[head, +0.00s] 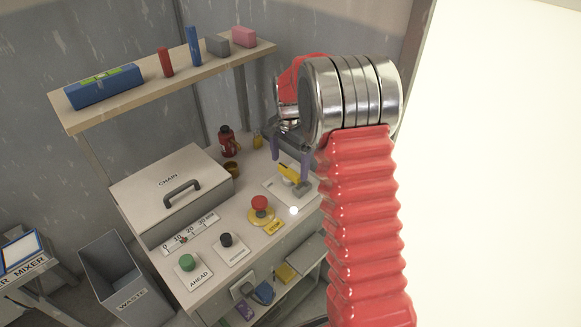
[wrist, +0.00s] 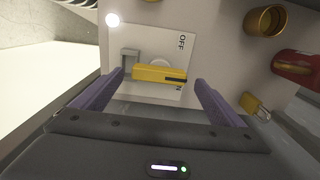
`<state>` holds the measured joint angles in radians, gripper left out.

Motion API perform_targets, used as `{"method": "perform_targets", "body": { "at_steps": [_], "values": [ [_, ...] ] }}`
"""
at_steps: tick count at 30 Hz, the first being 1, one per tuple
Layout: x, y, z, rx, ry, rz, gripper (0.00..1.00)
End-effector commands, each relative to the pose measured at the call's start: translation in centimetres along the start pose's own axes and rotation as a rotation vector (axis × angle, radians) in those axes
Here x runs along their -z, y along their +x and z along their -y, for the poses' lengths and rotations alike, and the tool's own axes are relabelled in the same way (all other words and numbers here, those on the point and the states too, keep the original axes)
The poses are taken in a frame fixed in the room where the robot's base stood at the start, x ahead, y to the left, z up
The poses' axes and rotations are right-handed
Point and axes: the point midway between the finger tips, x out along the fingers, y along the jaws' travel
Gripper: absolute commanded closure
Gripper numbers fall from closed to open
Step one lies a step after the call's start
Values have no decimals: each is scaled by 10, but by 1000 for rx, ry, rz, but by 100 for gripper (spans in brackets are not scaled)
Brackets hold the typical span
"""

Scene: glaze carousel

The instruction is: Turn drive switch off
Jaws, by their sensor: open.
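The drive switch is a yellow lever (wrist: 150,73) on a pale plate (wrist: 165,42) marked OFF, with a second label partly hidden behind the lever, only an N showing. In the wrist view the lever's dark-marked end lies by that N, away from OFF. In the head view the lever (head: 288,173) sits at the back right of the bench. My gripper (wrist: 162,82) is open, its purple fingers on either side of the lever, with no clear contact. In the head view my gripper (head: 291,160) hangs just over the switch.
A grey bracket (wrist: 129,57) stands on the plate beside the lever. A brass cup (wrist: 265,20), red bottle (wrist: 296,66) and yellow padlock (wrist: 254,105) stand nearby. A red stop button (head: 260,203) and the CHAIN box (head: 168,180) are on the bench.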

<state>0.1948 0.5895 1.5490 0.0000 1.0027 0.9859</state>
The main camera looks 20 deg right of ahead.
Motion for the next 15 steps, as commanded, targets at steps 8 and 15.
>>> {"method": "perform_targets", "body": {
  "at_steps": [8,15],
  "values": [
    [0,22,0,-1,0,0,8],
    [0,23,0,0,0,0,8]
  ]
}}
